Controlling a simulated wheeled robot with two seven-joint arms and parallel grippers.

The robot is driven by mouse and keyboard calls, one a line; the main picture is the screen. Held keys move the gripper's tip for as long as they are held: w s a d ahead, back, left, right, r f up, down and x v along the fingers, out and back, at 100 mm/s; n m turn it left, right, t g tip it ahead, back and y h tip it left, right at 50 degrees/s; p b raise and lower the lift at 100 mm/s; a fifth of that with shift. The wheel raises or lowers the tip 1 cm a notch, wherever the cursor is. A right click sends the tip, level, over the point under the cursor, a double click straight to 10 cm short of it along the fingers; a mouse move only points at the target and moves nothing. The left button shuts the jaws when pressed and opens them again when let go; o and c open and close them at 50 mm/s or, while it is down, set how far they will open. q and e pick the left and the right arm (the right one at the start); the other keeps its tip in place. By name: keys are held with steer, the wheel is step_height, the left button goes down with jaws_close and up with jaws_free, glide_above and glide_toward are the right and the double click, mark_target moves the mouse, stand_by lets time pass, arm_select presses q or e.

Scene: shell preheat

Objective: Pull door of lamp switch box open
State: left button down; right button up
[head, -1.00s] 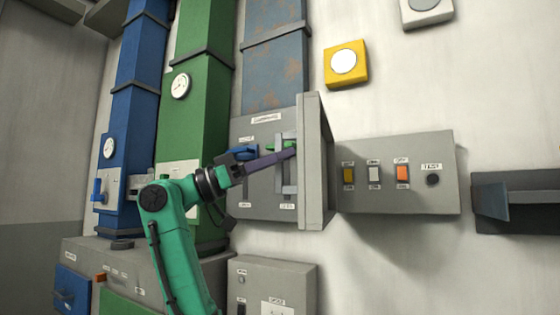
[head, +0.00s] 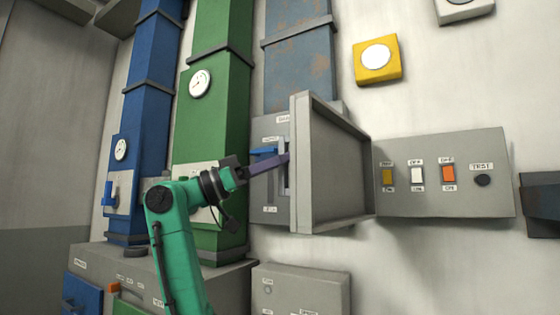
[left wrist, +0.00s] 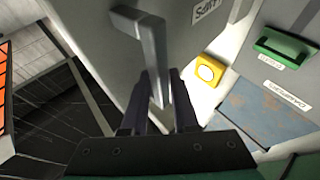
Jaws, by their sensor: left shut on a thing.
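The lamp switch box (head: 490,199) is a grey panel on the wall with yellow, white and orange switches and a dark round TEST button. Its grey door (head: 335,165) stands open, hinged at the box's left side, and its recessed inner face is in view. My left gripper (head: 285,160) is at the outer side of the door; the door's edge hides the contact there. In the left wrist view, the grey door face (left wrist: 95,45) carries a bar handle (left wrist: 152,50), and my left gripper (left wrist: 160,92) is shut on this handle. My right gripper is not in view.
Behind the door is a grey panel (head: 270,190) with a blue handle (head: 264,152); a green handle (left wrist: 285,48) shows in the left wrist view. A yellow-framed round lamp (head: 377,59) is above. A dark shelf-like box (head: 540,198) is at right.

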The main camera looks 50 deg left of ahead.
arm_select(q)
steer(key=c, duration=0.8)
jaws_free()
steer(key=shift+w, duration=0.1)
steer(key=shift+w+d, duration=0.1)
steer(key=shift+d, duration=0.1)
steer(key=b+v, duration=0.4)
steer(key=v, duration=1)
steer(key=shift+s+a+b, duration=0.15)
steer(key=shift+s+b, duration=0.1)
steer(key=shift+b, duration=0.05)
steer(key=shift+f, duration=0.1)
